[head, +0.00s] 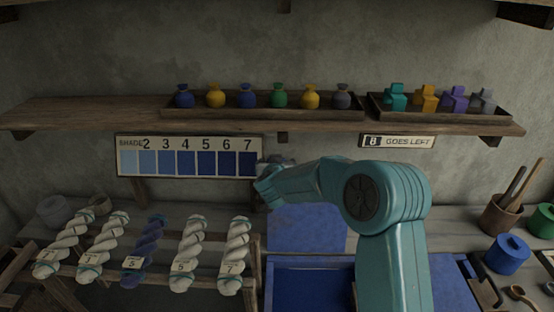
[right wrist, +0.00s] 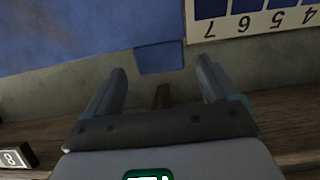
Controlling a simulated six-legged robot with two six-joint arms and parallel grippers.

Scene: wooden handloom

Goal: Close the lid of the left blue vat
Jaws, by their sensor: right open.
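The left blue vat (head: 308,290) stands at the bottom middle of the head view, with its dark blue inside showing. Its lid (head: 305,232) is up behind the opening, partly hidden by my right arm. My left gripper is not in view.
A shade card (head: 190,162) hangs close to the right gripper, under a shelf (head: 70,113) with small pots. Several yarn skeins (head: 190,255) lie at left. Another blue surface (head: 450,285) is right of my arm. A brown cup (head: 500,218) with sticks and a blue jar (head: 507,255) stand at right.

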